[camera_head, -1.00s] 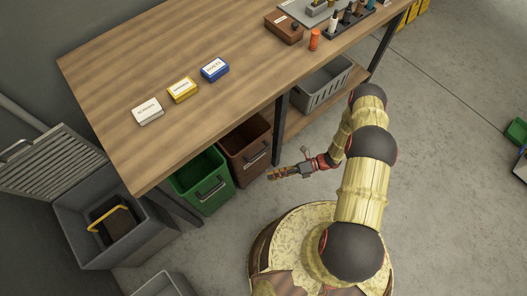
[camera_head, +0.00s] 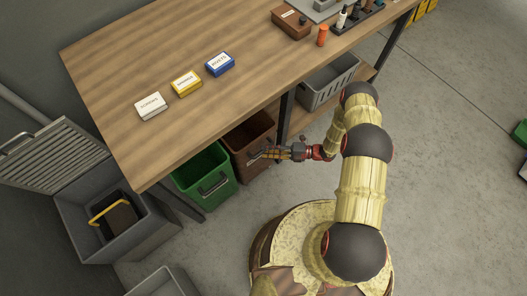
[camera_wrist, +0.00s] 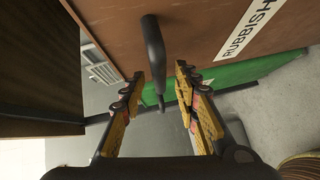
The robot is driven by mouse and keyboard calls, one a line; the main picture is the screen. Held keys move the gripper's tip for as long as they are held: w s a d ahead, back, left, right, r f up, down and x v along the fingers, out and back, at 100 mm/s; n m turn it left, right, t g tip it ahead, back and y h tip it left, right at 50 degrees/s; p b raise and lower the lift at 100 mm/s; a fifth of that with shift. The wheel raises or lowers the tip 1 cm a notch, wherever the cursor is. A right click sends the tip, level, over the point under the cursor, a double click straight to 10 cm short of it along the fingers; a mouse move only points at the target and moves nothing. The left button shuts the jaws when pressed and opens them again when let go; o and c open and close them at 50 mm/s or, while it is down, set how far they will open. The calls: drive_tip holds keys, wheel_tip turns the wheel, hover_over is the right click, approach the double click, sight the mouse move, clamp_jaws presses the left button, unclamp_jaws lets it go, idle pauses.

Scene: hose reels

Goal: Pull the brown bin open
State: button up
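The brown bin (camera_head: 246,136) stands under the workbench, right of the green bin (camera_head: 205,178). In the wrist view its brown front (camera_wrist: 205,25) carries a white label reading RUBBISH (camera_wrist: 250,27). Its dark bar handle (camera_wrist: 153,50) sticks out toward my gripper. My gripper (camera_head: 258,155) is at the brown bin's front in the head view. In the wrist view my gripper (camera_wrist: 160,78) is open, with one finger on each side of the handle. The fingers look apart from the handle. In the head view the gripper hides much of the handle.
The wooden workbench (camera_head: 160,100) stands over the bins, with a dark leg (camera_head: 285,117) right of the brown bin. A grey crate (camera_head: 328,85) sits on the low shelf. A grey open box (camera_head: 85,237) stands at left. Floor in front of the bins is partly clear.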

drive_tip(key=shift+x, duration=1.05)
drive_tip(key=shift+c, duration=1.2)
clamp_jaws()
